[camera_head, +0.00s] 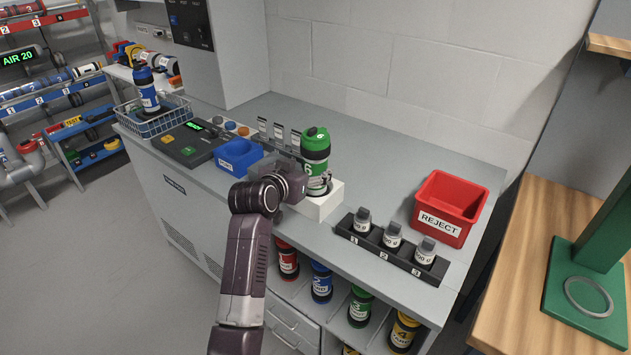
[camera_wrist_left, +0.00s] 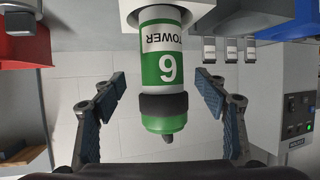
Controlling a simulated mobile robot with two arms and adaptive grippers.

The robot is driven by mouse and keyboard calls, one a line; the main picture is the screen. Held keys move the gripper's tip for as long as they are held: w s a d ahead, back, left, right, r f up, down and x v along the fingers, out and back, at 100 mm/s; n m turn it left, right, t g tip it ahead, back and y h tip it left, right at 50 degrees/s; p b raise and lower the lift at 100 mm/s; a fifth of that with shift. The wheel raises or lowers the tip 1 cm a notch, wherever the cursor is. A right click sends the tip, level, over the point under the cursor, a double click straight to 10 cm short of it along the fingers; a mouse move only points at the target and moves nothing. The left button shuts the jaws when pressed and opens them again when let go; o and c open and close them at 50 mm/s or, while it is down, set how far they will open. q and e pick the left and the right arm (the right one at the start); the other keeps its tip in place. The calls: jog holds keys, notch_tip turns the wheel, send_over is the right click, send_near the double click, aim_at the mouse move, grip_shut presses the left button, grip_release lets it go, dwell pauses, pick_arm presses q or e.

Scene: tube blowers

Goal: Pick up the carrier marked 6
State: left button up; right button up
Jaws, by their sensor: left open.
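The green-and-white carrier (camera_head: 315,152) stands upright on a white block (camera_head: 322,203) on the grey counter. In the left wrist view it appears inverted (camera_wrist_left: 164,68), with the word TOWER and a large white digit on its green band. My left gripper (camera_head: 318,181) is at the carrier in the head view, its arm partly hiding the block. In the wrist view my open left fingers (camera_wrist_left: 162,90) stand on either side of the carrier, with a visible gap on each side. My right gripper is not in view.
A red REJECT bin (camera_head: 448,208) and a black rack of small numbered containers (camera_head: 391,248) are to the right. Several coloured carriers (camera_head: 321,283) stand on the shelf below.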

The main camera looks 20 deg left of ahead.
pick_arm(q)
jog(key=shift+f+p+x, duration=0.1)
jog(key=shift+p+x, duration=0.25)
jog(key=shift+x, duration=1.3)
jog(key=shift+f+p+x, duration=0.15)
jog(key=shift+p+x, duration=0.15)
jog(key=shift+x, duration=1.3)
jog(key=shift+a, duration=0.15)
jog(key=shift+s, duration=0.1)
jog(key=shift+c, duration=0.2)
jog(key=shift+r, duration=0.1)
grip_shut()
